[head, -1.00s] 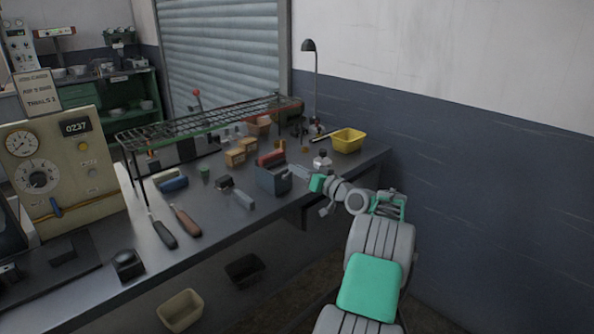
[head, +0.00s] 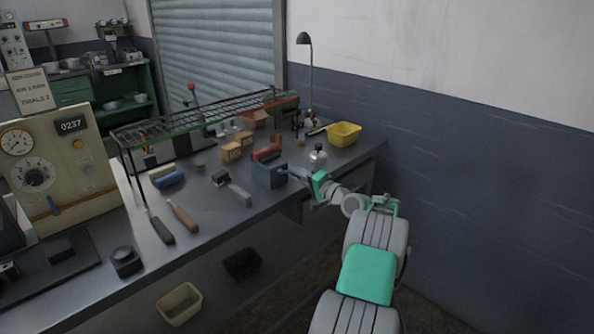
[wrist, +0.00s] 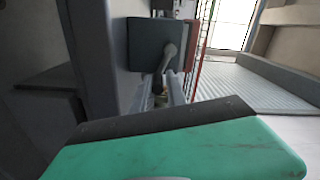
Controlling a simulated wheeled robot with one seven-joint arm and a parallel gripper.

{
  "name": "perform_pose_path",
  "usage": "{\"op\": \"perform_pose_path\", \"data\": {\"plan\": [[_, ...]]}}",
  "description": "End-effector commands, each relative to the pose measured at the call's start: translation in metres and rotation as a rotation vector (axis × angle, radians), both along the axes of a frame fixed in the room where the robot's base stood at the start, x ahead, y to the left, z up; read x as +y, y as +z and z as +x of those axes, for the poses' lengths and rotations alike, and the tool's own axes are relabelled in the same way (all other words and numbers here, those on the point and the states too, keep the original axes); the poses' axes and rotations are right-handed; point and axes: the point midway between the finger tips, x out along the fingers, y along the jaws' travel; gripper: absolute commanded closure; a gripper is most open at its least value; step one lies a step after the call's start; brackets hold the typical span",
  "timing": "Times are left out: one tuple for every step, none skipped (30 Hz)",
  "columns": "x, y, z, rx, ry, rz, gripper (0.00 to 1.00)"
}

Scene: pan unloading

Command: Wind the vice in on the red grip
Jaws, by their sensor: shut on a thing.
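The vice (head: 268,175) is a blue-grey block with a red part (head: 266,152) on top, standing near the bench's front edge. My gripper (head: 289,175) reaches it from the right in the head view. In the wrist view the vice's body (wrist: 150,45) lies beyond the fingers, with a grey crank lever (wrist: 169,57) on its near face. My gripper (wrist: 170,92) is shut on the handle at the lever's end. The handle is mostly hidden by the fingers and the green gripper body, so its colour cannot be told.
A white-capped flask (head: 318,156) stands just behind my gripper, and a yellow tub (head: 344,134) is farther back. A wire rack (head: 205,120) spans the bench behind the vice. Small boxes (head: 232,153) and tools lie to the left. Floor bins (head: 180,304) stand below.

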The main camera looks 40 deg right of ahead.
Motion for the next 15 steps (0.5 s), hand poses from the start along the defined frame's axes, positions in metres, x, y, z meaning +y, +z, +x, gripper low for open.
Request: {"op": "perform_pose_path", "data": {"plan": [[0.0006,-0.0074,-0.0012,0.01,-0.001,0.031,1.0],[0.0008,-0.008,-0.0012,0.01,-0.001,0.045,1.0],[0.0012,-0.0086,-0.0012,0.011,0.0,0.062,1.0],[0.0014,-0.0091,-0.0012,0.011,0.0,0.072,1.0],[0.0017,-0.0095,-0.0012,0.012,0.0,0.082,1.0],[0.002,-0.01,-0.0012,0.012,0.0,0.094,1.0],[0.0025,-0.0103,-0.0011,0.012,0.001,0.101,1.0],[0.0032,-0.0106,-0.0009,0.013,0.001,0.107,1.0],[0.0036,-0.0109,-0.0008,0.013,0.001,0.114,1.0],[0.0039,-0.0111,-0.0007,0.012,0.003,0.118,1.0],[0.004,-0.0112,-0.0006,0.012,0.003,0.122,1.0],[0.0043,-0.0114,-0.0005,0.012,0.003,0.126,1.0],[0.0045,-0.0116,-0.0004,0.013,0.003,0.128,1.0],[0.0046,-0.0116,-0.0004,0.013,0.003,0.129,1.0],[0.0047,-0.0117,-0.0003,0.013,0.003,0.13,1.0]]}}
